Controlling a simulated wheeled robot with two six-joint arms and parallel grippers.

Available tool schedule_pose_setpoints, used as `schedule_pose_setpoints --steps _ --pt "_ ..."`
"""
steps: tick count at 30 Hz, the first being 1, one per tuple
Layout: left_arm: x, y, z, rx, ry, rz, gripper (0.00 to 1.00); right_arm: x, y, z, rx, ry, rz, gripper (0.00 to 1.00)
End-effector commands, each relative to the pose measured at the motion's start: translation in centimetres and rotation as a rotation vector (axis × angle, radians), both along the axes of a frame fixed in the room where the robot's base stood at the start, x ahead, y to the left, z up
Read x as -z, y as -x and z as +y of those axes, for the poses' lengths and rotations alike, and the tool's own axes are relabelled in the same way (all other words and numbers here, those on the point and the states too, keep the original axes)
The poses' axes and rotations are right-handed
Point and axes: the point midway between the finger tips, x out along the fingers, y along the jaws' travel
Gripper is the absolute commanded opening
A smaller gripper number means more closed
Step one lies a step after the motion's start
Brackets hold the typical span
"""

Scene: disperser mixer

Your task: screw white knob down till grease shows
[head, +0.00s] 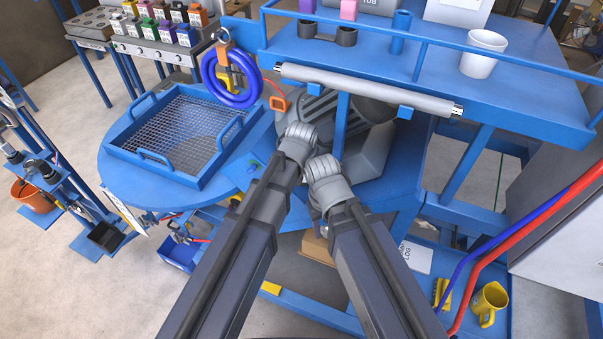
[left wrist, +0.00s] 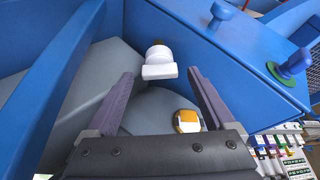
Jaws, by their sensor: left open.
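The white knob (left wrist: 158,62) shows in the left wrist view, with a rounded top and a flat, wider bar-like part facing the camera. It sits beside a blue panel, above a grey surface. My left gripper (left wrist: 161,76) is open, its two dark fingers to either side of the knob in the picture. A gap shows between the knob and each finger; I cannot tell how far ahead the knob is. No grease can be made out. In the head view my arms hide the knob and both grippers.
A yellow and white part (left wrist: 187,121) lies low between the fingers. A blue knob (left wrist: 293,64) stands on the blue panel at right. In the head view, a grey roller (head: 370,92) crosses above my arm ends, and a blue mesh tray (head: 188,130) is at left.

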Motion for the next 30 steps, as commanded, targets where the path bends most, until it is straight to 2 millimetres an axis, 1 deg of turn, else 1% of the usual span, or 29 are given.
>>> schedule_pose_setpoints --steps 1,9,10,30 --pt "0.52 -0.1 -0.11 0.0 0.0 0.0 0.88 0.51 0.0 0.0 0.0 0.0 0.0 0.5" --pt "0.43 -0.11 -0.14 0.0 0.0 0.0 0.88 0.42 0.0 0.0 0.0 0.0 0.0 0.5" --pt "0.43 -0.11 -0.13 0.0 0.0 0.0 0.86 0.42 0.0 0.0 0.0 0.0 0.0 0.5" --pt "0.43 -0.12 -0.12 -0.001 0.0 0.0 0.11 0.43 0.0 0.0 0.0 0.0 0.0 0.5"
